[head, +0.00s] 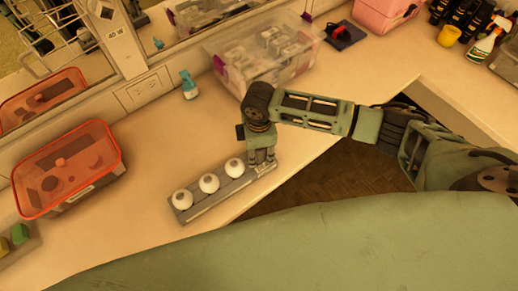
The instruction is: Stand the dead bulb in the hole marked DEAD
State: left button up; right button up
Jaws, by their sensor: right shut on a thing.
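A long grey rack (222,195) lies near the front edge of the counter. Three white round bulbs (209,183) stand in a row in it. My right gripper (262,163) points down over the rack's right end, beside the rightmost visible bulb (234,168). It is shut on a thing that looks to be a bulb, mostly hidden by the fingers. I cannot tell whether that bulb is in the rack or just above it. No DEAD marking can be read, and no visible bulb stands out as dead. My left gripper is not in view.
An orange-lidded box (70,165) stands left of the rack. A small blue bottle (189,85) and a clear bin (262,55) stand along the mirror. The counter between the box and rack is clear. The counter's front edge is close to the rack.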

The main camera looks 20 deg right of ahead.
jog(key=shift+f, duration=0.25)
jog(key=o, duration=1)
jog(key=shift+c, duration=0.2)
notch_tip(320, 180, up, 12)
jog(key=shift+r+b, duration=0.1)
jog(key=shift+b, duration=1.1)
